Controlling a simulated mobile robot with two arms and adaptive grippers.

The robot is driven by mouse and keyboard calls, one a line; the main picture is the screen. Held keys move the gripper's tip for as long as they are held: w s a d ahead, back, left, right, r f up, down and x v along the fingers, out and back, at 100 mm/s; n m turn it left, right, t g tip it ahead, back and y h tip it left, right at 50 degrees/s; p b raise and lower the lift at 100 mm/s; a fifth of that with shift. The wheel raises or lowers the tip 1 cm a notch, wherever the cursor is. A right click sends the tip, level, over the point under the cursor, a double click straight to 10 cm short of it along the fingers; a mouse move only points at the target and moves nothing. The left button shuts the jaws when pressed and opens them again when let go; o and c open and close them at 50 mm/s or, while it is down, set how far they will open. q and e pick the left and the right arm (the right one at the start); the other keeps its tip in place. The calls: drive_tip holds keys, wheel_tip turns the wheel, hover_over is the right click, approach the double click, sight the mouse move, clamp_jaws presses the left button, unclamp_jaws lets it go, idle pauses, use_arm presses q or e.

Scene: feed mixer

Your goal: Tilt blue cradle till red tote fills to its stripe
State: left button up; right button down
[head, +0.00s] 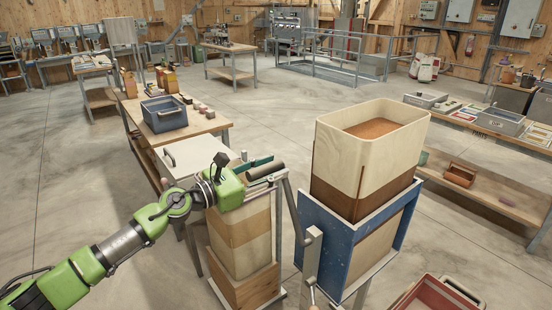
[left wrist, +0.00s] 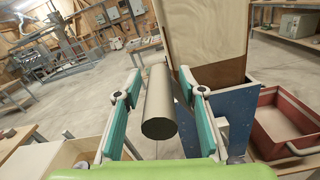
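The blue cradle (head: 329,240) holds an upright tall bin (head: 350,160) with brown grain near its top; the cradle also shows in the left wrist view (left wrist: 238,108). A grey crank arm (head: 292,212) joins its side and carries a cylindrical handle (left wrist: 160,103). My left gripper (left wrist: 160,90) is open, with its teal fingers on both sides of the handle and gaps visible; in the head view it is left of the cradle (head: 262,168). The red tote (head: 436,297) sits low at the right of the cradle, partly cut off. I cannot make out its stripe. My right gripper is out of view.
A stack of wooden boxes (head: 241,245) stands below my left gripper. A workbench (head: 205,125) with a blue-grey bin (head: 164,114) is behind it. Another bench (head: 500,188) with trays runs along the right. Bare floor lies behind the cradle.

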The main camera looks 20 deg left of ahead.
use_arm(q)
drive_tip(key=shift+w+d, duration=0.45)
drive_tip(key=shift+w, duration=0.2)
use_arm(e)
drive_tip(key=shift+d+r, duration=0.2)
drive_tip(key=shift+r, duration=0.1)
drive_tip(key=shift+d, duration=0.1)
use_arm(q)
clamp_jaws()
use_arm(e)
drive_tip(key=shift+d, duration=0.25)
